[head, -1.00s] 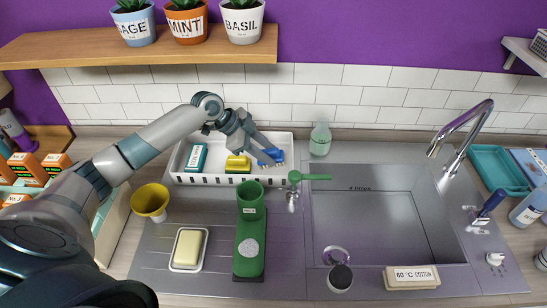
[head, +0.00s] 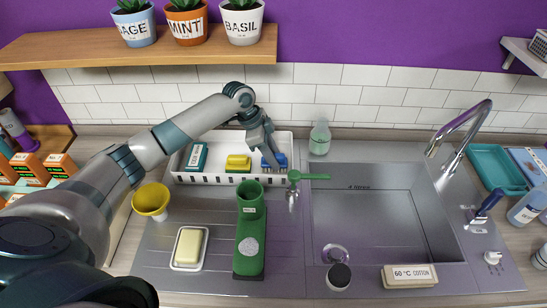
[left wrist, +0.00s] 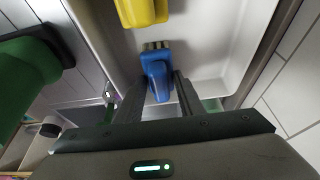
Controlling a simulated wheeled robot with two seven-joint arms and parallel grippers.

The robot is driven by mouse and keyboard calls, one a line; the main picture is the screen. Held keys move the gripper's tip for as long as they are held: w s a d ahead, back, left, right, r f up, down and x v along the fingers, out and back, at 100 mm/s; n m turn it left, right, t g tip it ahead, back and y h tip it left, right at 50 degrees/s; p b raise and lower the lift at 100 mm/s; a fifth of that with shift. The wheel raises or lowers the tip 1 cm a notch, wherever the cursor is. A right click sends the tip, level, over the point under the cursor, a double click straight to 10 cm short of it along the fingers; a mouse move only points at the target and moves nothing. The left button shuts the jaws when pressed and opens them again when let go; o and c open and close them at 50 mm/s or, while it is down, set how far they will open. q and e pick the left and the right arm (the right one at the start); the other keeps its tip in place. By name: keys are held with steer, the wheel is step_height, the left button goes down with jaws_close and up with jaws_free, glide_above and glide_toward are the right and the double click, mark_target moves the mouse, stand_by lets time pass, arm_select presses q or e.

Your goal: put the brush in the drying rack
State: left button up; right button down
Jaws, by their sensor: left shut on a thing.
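The blue brush (head: 281,160) is at the right end of the white slotted drying rack (head: 215,180). My left gripper (head: 270,154) reaches down from above and is shut on it. In the left wrist view the brush (left wrist: 157,76) sits between the two fingers, its pale bristles facing the yellow thing. The brush is within the rack's walls; I cannot tell whether it touches the rack floor. The fingers partly hide it in the head view. My right gripper is not in view.
The sink basin (head: 370,225) is mostly clear.

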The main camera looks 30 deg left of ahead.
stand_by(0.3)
arm_select(q)
steer(key=shift+f, duration=0.1)
steer(key=o, duration=0.9)
steer(key=shift+p+v, duration=0.65)
steer(key=shift+v, duration=0.1)
steer(key=p+v, duration=0.3)
steer(key=v, duration=0.1)
steer(key=shift+d+p, duration=0.1)
steer(key=shift+p, duration=0.2)
steer(key=s+a, duration=0.1)
steer(key=a, duration=0.2)
steer(key=s+a, duration=0.2)
steer(key=a, duration=0.2)
steer(key=s+a+p, duration=0.1)
steer(key=s+a, duration=0.1)
steer(key=a, duration=0.1)
steer(key=shift+s+a+f, duration=0.1)
steer(key=shift+a+f, duration=0.05)
steer(key=shift+a, duration=0.25)
